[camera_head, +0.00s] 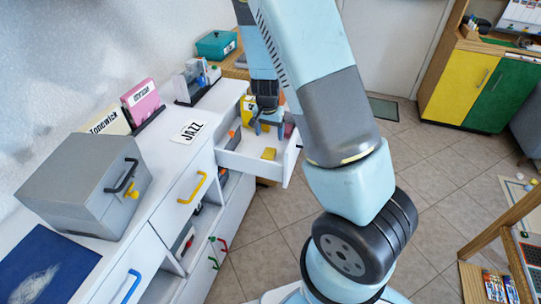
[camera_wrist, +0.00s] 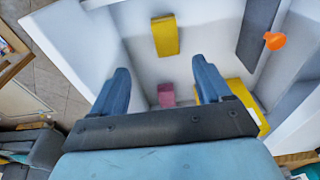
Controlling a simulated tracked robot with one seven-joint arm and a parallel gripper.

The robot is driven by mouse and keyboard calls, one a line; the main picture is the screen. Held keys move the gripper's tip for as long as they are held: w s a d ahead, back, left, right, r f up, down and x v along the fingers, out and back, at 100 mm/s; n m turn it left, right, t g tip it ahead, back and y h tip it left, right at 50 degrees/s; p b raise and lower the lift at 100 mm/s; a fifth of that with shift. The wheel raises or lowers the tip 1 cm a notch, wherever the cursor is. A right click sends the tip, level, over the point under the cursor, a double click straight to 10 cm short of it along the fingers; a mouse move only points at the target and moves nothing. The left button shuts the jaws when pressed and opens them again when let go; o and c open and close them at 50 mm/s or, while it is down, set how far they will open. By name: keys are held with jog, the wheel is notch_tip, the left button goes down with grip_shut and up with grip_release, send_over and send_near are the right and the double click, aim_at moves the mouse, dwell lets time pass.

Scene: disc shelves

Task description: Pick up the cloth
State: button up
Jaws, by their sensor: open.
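My gripper (camera_head: 267,126) is open and reaches down into an open white drawer (camera_head: 240,163). In the wrist view its two blue fingers (camera_wrist: 161,78) stand apart with nothing held between them. A small pink piece (camera_wrist: 166,94) lies in the drawer, in the gap between the fingers as seen in the wrist view. A yellow block-like piece (camera_wrist: 165,35) lies farther along the drawer floor; it also shows in the head view (camera_head: 269,153). I cannot tell for sure which piece is the cloth.
A larger yellow thing (camera_wrist: 246,106) lies beside the right finger. A dark strip and an orange piece (camera_wrist: 274,41) are near the drawer's side. The drawer walls stand close around my gripper. A grey box (camera_head: 85,185) stands on the white cabinet.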

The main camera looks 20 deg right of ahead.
send_over(269, 154)
jog(key=s, duration=0.1)
jog(key=f, duration=0.7)
jog(key=shift+a, duration=0.2)
jog(key=shift+w+d+f, duration=0.1)
jog(key=shift+w+f, duration=0.1)
jog(key=shift+f, duration=0.75)
jog(key=shift+w+f, duration=0.25)
jog(key=shift+f, duration=0.65)
jog(key=shift+w+d+f, duration=0.1)
jog(key=shift+w+f, duration=0.1)
jog(key=shift+f, duration=0.75)
jog(key=c, duration=1)
